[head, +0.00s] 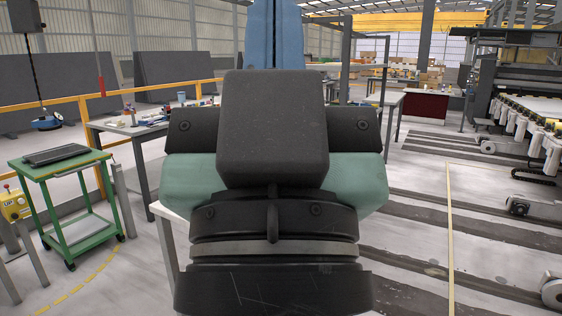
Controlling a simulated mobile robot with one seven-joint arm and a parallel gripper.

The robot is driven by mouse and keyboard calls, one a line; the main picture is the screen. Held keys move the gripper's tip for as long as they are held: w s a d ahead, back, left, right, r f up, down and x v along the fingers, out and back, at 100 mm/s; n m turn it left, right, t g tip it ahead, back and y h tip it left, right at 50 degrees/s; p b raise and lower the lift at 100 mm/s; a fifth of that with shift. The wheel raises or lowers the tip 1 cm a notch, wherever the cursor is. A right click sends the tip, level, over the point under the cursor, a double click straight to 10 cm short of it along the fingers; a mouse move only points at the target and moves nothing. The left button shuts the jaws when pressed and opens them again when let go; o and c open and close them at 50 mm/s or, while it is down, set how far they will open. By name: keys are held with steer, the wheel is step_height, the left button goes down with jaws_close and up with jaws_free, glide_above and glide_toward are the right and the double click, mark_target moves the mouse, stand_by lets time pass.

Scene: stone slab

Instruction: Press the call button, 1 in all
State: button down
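My gripper (275,130) and wrist fill the middle of the head view, seen from behind. A dark block, green side parts and a black ringed joint show. The fingertips are hidden, so I cannot tell whether it is open or shut, or what lies in front of it. A small yellow box (14,205) with a red knob on top stands at the far left edge, well apart from my gripper. I cannot tell whether it is the call button. No other clear button shows.
A green cart (62,175) with a dark tray (57,154) stands at left. A cluttered workbench (135,128) and yellow railing (90,100) are behind it. A tall blue shape (272,35) rises behind my wrist. Machinery with rollers (535,115) is at right. Striped floor between is open.

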step_height(320, 180, up, 12)
steer(key=p, duration=0.9)
steer(key=shift+f, duration=0.25)
